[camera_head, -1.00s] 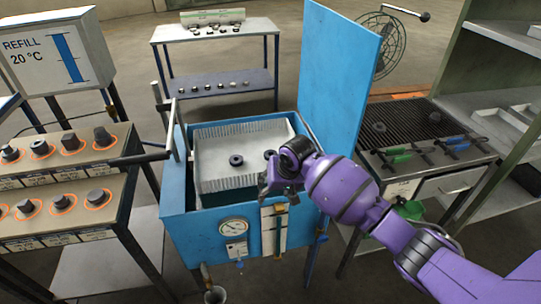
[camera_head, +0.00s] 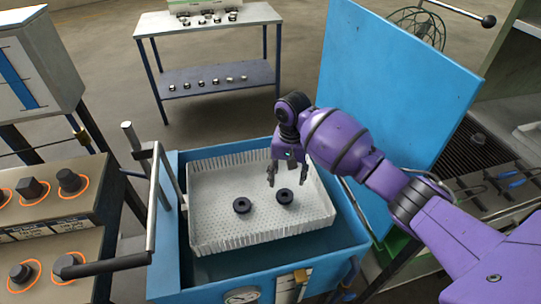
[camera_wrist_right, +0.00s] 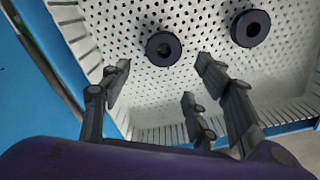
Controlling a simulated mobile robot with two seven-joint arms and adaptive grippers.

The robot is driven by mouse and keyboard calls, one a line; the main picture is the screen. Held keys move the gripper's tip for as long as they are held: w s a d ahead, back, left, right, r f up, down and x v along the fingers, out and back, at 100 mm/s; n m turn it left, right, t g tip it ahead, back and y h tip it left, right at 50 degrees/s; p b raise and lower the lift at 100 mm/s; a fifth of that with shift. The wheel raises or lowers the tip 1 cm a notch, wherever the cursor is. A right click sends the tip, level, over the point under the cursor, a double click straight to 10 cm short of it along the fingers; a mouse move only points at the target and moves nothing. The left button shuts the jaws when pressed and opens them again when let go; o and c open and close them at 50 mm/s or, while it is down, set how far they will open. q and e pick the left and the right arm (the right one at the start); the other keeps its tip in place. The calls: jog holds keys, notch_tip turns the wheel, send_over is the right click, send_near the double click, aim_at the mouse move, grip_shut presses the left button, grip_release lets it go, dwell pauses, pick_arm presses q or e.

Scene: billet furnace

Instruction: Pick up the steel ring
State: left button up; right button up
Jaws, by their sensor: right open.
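Two dark steel rings lie flat and apart on the floor of a white perforated basket (camera_head: 215,180). The left ring (camera_head: 236,207) and the right ring (camera_head: 285,201) look alike. Which one is meant cannot be told. My right gripper (camera_head: 286,183) is open and empty, with its fingers pointing down above the basket, close to the right ring. In the right wrist view, one ring (camera_wrist_right: 153,51) shows beyond and between the open fingertips (camera_wrist_right: 162,72), and the other ring (camera_wrist_right: 238,30) lies farther to the right. My left gripper is not in view.
The basket sits in a blue tank (camera_head: 175,260) with its blue lid (camera_head: 395,90) raised at the right. A metal handle bar (camera_head: 153,205) stands at the tank's left. A rack (camera_head: 205,20) with small parts is behind.

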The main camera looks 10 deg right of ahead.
aim_at(287, 192)
jog(key=f, duration=0.1)
jog(key=s+f, duration=0.1)
jog(key=f, duration=0.1)
jog(key=shift+s+f, duration=0.1)
jog(key=shift+f, duration=0.1)
notch_tip(287, 192, down, 4)
jog(key=shift+a+r+b, duration=0.15)
jog(key=shift+b, duration=0.15)
jog(key=shift+f, duration=0.2)
jog(key=c, duration=0.9)
grip_shut()
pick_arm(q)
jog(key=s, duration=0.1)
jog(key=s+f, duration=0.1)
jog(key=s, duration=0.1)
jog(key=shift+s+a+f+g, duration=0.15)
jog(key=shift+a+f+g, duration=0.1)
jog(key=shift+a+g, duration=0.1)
pick_arm(e)
jog(key=shift+r, duration=0.1)
